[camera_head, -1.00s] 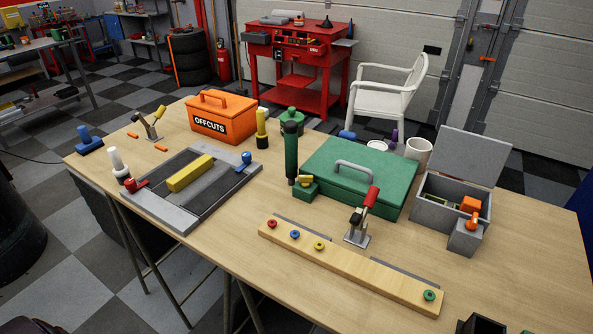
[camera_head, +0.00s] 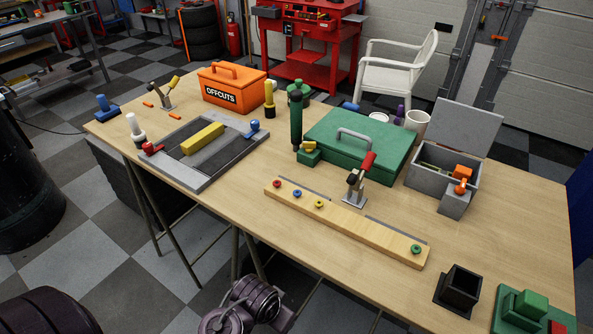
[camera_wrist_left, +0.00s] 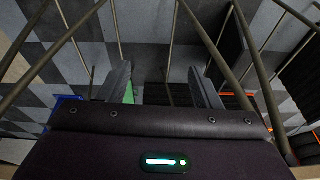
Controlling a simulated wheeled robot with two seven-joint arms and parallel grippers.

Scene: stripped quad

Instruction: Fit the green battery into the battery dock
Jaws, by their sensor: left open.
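A green block with a stepped top (camera_head: 525,306) sits at the table's near right corner, partly cut off by the frame. It may be the green battery, but I cannot tell for certain. A black open-topped square holder (camera_head: 459,289) stands to its left; I cannot tell whether it is the battery dock. My left gripper (camera_wrist_left: 160,70) is open and empty in the left wrist view, its two dark fingers apart over trestle legs and chequered floor. In the head view a dark part of my arm shows at the bottom, off the table's front edge. My right gripper is out of view.
A wooden strip with coloured knobs (camera_head: 350,222), a green case (camera_head: 355,150), a grey open box (camera_head: 425,180) and a grey frame with a yellow bar (camera_head: 190,160) occupy the table.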

